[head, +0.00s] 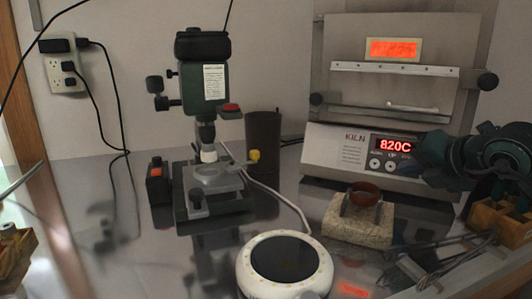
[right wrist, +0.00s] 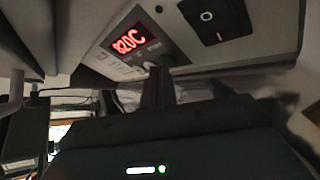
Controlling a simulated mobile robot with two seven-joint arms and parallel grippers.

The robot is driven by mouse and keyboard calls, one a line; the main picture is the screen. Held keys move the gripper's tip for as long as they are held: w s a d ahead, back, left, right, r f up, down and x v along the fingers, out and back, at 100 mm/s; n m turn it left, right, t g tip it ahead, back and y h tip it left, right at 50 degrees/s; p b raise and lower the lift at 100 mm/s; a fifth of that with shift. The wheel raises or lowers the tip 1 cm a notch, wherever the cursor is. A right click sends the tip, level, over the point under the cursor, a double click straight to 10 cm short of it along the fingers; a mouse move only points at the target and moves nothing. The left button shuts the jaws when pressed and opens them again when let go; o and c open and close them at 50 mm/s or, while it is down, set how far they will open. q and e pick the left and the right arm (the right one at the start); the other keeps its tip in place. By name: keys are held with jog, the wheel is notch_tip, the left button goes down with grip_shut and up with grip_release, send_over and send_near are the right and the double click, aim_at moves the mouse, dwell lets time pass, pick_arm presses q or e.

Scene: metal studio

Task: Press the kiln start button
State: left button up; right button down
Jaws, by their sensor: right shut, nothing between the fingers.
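The kiln (head: 335,150) stands at the back right, with a red 820C display (head: 393,146) on its front panel. Two round pale buttons (head: 382,165) show below the display; the panel's right part is hidden behind my right gripper (head: 424,158). That gripper is shut and empty, its tips at the panel's right side. In the right wrist view the shut fingers (right wrist: 157,76) point at the panel below the display (right wrist: 127,39). My left gripper is not in view.
A black rocker switch (right wrist: 208,15) sits farther along the panel. A pale block with a ring (head: 358,225) stands before the kiln, tools (head: 440,262) to its right. A round white device (head: 284,268) and a green microscope-like stand (head: 205,95) are further left.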

jog(key=shift+s, duration=0.1)
jog(key=shift+s+a+r, duration=0.15)
jog(key=shift+s+r, duration=0.1)
jog(key=shift+s, duration=0.1)
jog(key=s+a+r, duration=0.2)
jog(key=s, duration=0.3)
jog(key=shift+a+r+b, duration=0.2)
jog(key=shift+b, duration=0.15)
jog(key=shift+a, duration=0.1)
